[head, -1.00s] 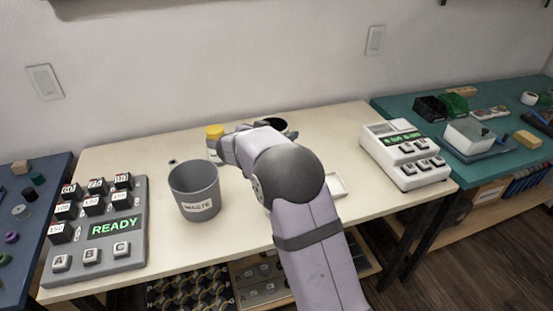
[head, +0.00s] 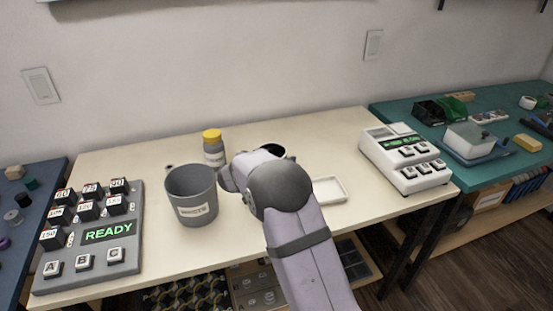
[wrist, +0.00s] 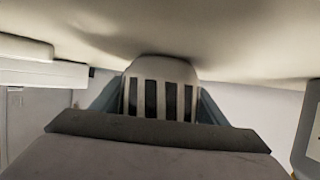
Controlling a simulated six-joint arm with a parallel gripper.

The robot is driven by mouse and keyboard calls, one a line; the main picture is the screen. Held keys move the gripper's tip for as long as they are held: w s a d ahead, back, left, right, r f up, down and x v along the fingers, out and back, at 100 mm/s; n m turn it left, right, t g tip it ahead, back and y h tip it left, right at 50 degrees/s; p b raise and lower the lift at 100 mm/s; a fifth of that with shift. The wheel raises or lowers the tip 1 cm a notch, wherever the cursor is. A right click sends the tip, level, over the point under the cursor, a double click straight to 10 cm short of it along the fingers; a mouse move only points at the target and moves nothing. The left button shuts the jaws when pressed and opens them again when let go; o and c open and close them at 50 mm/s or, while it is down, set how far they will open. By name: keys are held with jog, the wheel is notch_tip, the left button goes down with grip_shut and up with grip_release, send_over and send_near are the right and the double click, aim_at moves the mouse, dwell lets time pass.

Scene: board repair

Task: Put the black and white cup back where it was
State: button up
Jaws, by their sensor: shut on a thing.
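The black and white striped cup (wrist: 160,92) is between the two blue-grey fingers of my gripper (wrist: 158,104) in the wrist view. My gripper is shut on it. The pale surface lies close along the top of that view; I cannot tell whether the cup touches it. In the head view my arm hides the gripper fingers and most of what is behind them. A dark round opening (head: 273,149) shows just behind my arm; I cannot tell what it belongs to.
A grey waste bin (head: 191,196) stands left of my arm, with a yellow-lidded bottle (head: 213,148) behind it. A shallow white tray (head: 329,190) lies right of my arm. A grey button panel (head: 125,259) and a white keyed device (head: 404,158) flank them on the cream table (head: 120,162).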

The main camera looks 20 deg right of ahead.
dwell(0.3)
jog(key=o, duration=1.4)
jog(key=shift+f, duration=0.1)
jog(key=shift+r, duration=0.25)
jog(key=shift+p+v, duration=0.4)
jog(key=shift+v, duration=3.35)
